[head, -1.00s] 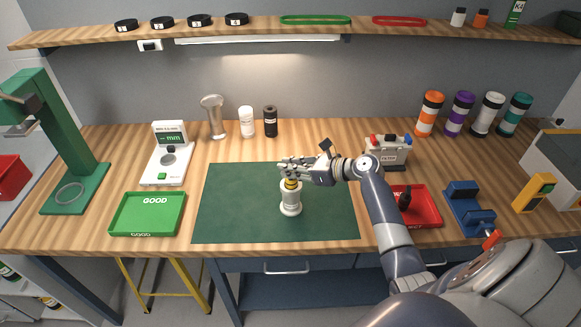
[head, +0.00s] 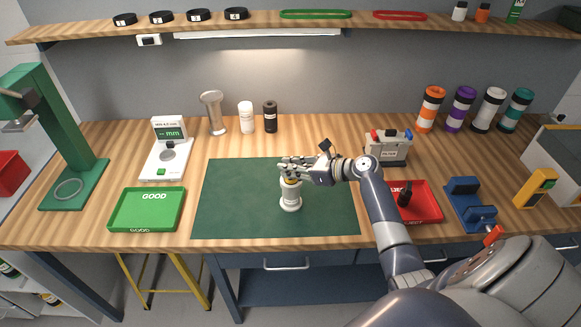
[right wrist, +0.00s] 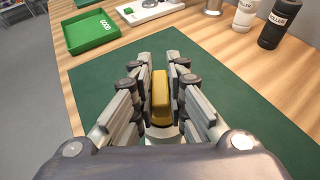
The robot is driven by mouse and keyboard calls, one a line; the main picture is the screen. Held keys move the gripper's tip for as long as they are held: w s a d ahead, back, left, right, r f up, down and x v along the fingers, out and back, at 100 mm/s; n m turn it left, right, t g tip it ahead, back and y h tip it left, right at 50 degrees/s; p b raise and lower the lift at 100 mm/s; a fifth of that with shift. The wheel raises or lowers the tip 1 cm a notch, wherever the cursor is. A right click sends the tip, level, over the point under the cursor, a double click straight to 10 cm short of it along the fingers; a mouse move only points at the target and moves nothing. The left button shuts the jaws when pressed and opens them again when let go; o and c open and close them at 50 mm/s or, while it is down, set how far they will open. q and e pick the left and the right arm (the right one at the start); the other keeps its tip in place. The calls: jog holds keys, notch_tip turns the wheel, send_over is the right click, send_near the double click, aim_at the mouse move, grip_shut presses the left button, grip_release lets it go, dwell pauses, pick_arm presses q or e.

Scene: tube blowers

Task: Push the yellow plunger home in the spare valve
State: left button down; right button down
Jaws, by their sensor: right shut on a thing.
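The spare valve (head: 290,196), a white cylinder with a wider base, stands upright on the green mat. Its yellow plunger (head: 290,182) shows only as a thin strip at the top, just under my right gripper (head: 288,168). In the right wrist view the yellow plunger (right wrist: 160,95) stands between the two sets of fingers, which are shut on it. Part of the white valve body (right wrist: 161,133) shows below it. The fingers hide much of the plunger in the head view. My left gripper is not in view.
The green mat (head: 230,215) is clear around the valve. A green GOOD tray (head: 146,226) lies to the left, and a red reject tray (head: 428,208) to the right. A white gauge (head: 158,172) and two bottles stand behind. Several coloured cylinders stand at the back right.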

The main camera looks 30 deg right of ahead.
jog(key=shift+f+b, duration=0.35)
jog(key=shift+f, duration=0.45)
jog(key=c, duration=1.5)
grip_release()
jog(key=shift+s+d, duration=0.1)
jog(key=v, duration=1.1)
jog(key=shift+s+d+r, duration=0.15)
jog(key=shift+s+r, duration=0.15)
